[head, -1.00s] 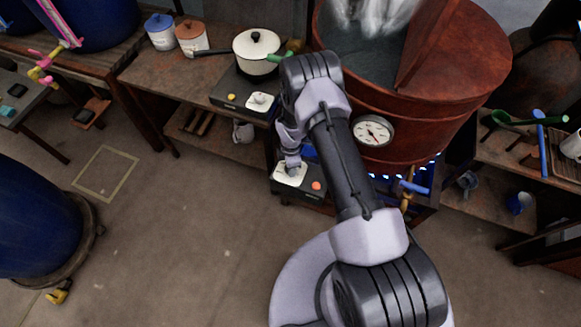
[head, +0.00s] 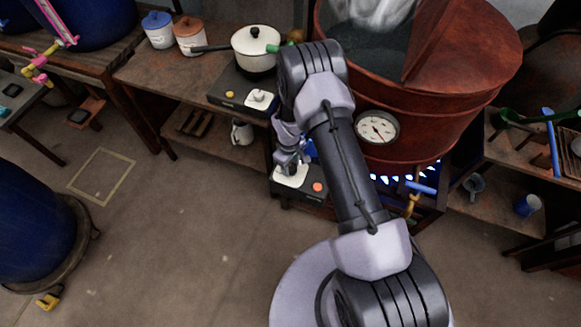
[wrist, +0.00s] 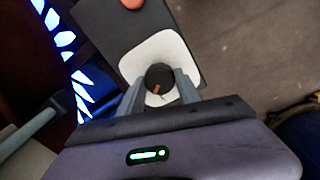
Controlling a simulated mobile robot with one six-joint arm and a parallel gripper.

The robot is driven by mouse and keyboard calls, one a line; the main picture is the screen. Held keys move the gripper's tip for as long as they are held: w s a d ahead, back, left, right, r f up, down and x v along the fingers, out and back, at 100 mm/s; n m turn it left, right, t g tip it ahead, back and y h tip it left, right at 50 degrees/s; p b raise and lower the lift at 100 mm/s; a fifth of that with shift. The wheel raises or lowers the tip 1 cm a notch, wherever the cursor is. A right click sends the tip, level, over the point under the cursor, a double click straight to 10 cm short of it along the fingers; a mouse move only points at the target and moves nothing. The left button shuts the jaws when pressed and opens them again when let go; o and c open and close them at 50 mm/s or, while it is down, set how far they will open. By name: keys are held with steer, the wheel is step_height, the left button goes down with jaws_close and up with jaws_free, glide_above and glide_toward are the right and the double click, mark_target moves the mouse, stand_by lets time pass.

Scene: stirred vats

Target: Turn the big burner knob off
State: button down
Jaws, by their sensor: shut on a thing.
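The big burner's control box (head: 303,196) stands on the floor side of the red vat, with a white plate (head: 290,177) and an orange button (head: 318,187). The wrist view shows the white plate (wrist: 183,58), the button (wrist: 131,3) and the dark round knob (wrist: 159,76) with a small orange mark. My gripper (wrist: 160,88) is shut on the knob, one finger on each side of it. In the head view my gripper (head: 290,163) reaches down to the plate and hides the knob.
The red vat (head: 440,110) with a dial gauge (head: 377,128) stands right of my arm; blue flames (head: 400,180) show beneath it. A smaller burner (head: 244,93) with a cream pot (head: 256,48) is on the left bench.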

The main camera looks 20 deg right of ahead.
steer(key=m+b, duration=0.1)
steer(key=m, duration=0.2)
steer(key=shift+m, duration=0.3)
steer(key=shift+m+b, duration=1)
steer(key=shift+m, duration=0.8)
steer(key=c, duration=0.8)
jaws_free()
steer(key=shift+c, duration=0.2)
step_height(320, 180, up, 12)
steer(key=p, duration=0.5)
steer(key=shift+a, duration=0.2)
